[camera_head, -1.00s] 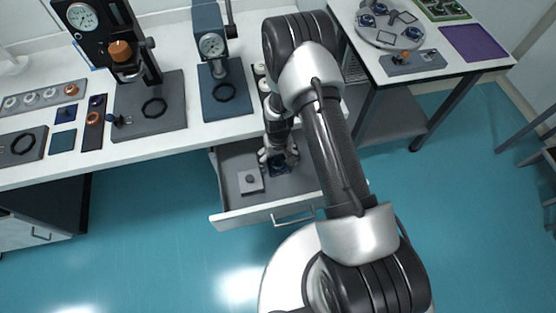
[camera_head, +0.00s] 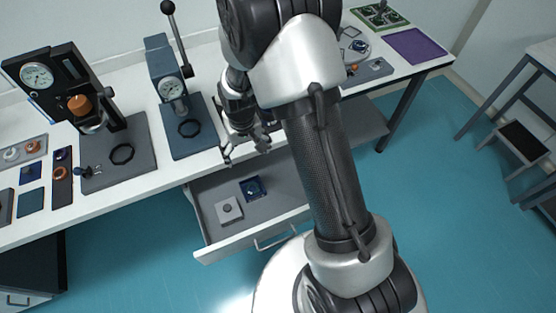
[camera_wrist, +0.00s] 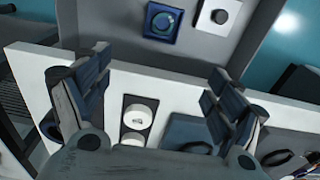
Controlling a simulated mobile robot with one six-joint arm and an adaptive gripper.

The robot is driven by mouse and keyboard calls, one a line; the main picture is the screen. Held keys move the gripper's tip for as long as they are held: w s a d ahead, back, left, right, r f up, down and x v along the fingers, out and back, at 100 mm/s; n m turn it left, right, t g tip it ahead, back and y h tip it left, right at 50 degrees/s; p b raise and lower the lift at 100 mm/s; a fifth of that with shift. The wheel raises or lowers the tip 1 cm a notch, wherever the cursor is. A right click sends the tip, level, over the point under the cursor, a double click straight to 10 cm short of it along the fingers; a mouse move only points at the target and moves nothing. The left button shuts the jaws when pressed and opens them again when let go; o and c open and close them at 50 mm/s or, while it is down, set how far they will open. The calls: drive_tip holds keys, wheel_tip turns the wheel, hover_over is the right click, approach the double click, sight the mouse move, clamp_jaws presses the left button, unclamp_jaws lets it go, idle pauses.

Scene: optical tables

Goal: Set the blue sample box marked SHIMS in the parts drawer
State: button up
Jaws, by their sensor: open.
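The blue sample box (camera_head: 253,188) lies in the open parts drawer (camera_head: 218,247), and any marking on it is too small to read. It also shows in the wrist view (camera_wrist: 163,20) as a dark blue square with a round knob, resting on the drawer floor. My gripper (camera_head: 245,155) is above the table's front edge, behind and above the box, apart from it. In the wrist view my gripper (camera_wrist: 155,95) has its fingers wide apart with nothing held between them.
A grey-white box with a dark knob (camera_head: 229,210) lies left of the blue box in the drawer. Two dial presses (camera_head: 58,90) (camera_head: 172,88) stand on the white table. In the wrist view, a dark holder with white round pieces (camera_wrist: 133,120) sits near the table edge.

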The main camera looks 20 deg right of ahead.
drive_tip(key=s+d+r+t, duration=0.1)
drive_tip(key=s+r, duration=0.4)
drive_tip(key=r, duration=0.6)
drive_tip(key=s+r+t, duration=0.1)
drive_tip(key=s+r, duration=0.4)
drive_tip(key=r, duration=0.6)
drive_tip(key=s+r+t, duration=0.1)
drive_tip(key=s+r, duration=0.2)
drive_tip(key=s, duration=0.4)
drive_tip(key=s+r, duration=0.3)
drive_tip(key=s, duration=0.3)
drive_tip(key=shift+s+d+t, duration=0.35)
drive_tip(key=shift+d+t, duration=0.05)
drive_tip(key=shift+d, duration=0.05)
drive_tip(key=shift+f, duration=0.2)
